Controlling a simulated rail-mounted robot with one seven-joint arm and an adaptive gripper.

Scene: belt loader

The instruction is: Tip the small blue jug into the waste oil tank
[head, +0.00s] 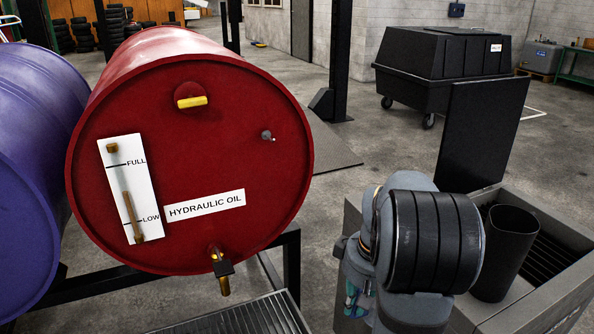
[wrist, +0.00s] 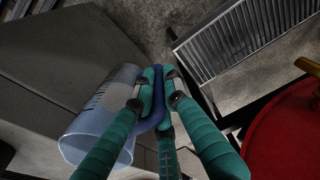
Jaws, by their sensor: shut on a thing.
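In the wrist view the small blue jug (wrist: 92,112) is translucent with dark measuring marks. My gripper (wrist: 156,92), with teal ribbed fingers, is shut on its darker blue handle. The jug hangs beside the fingers; whether it holds oil I cannot tell. In the head view my arm hides the jug, and only a bit of teal finger shows at its lower left. A grey open-topped tank (head: 568,308) with a slatted grille and a raised black lid (head: 483,135), seemingly the waste oil tank, stands at the right, partly behind my arm.
A dark oval container (head: 507,252) stands in the grey tank. A red hydraulic oil drum (head: 240,130) with a brass tap lies on a black stand, beside a purple drum (head: 28,150). A slatted drip tray (head: 235,318) sits below. A black wheeled bin (head: 440,65) stands behind.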

